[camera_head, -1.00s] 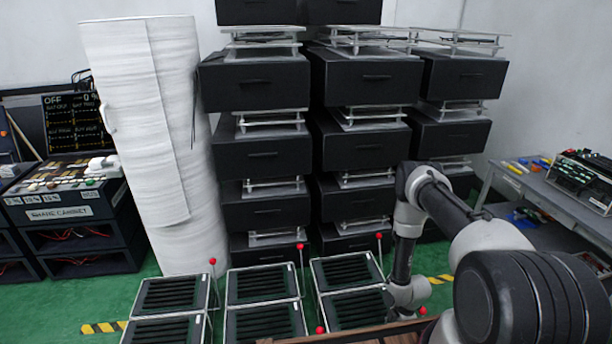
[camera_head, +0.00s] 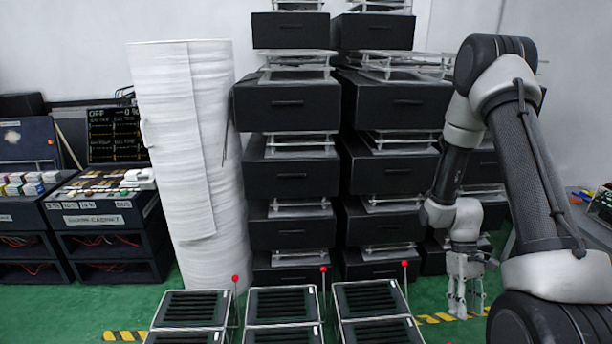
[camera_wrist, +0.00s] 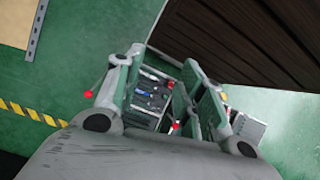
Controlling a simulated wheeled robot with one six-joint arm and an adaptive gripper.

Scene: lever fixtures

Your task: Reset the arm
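My arm (camera_head: 535,165) reaches up at the right of the head view, then bends down at its elbow. My gripper (camera_head: 467,303) hangs from it, pointing down, right of the lever fixtures. Its two fingers are apart and nothing shows held between them. In the wrist view, the gripper (camera_wrist: 166,68) also has its fingers spread, with a tray of small items (camera_wrist: 152,92) visible beyond the gap. Three red-knobbed levers stand beside the black slatted fixtures: left (camera_head: 235,278), middle (camera_head: 323,269) and right (camera_head: 404,263). The gripper is apart from the right lever.
Stacked black drawers (camera_head: 290,165) stand behind the fixtures, with a white wrapped column (camera_head: 195,160) to their left. A labelled control cabinet (camera_head: 105,215) is further left. A dark slatted surface (camera_wrist: 250,40) fills the wrist view's upper right. Green floor (camera_head: 440,290) lies around the gripper.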

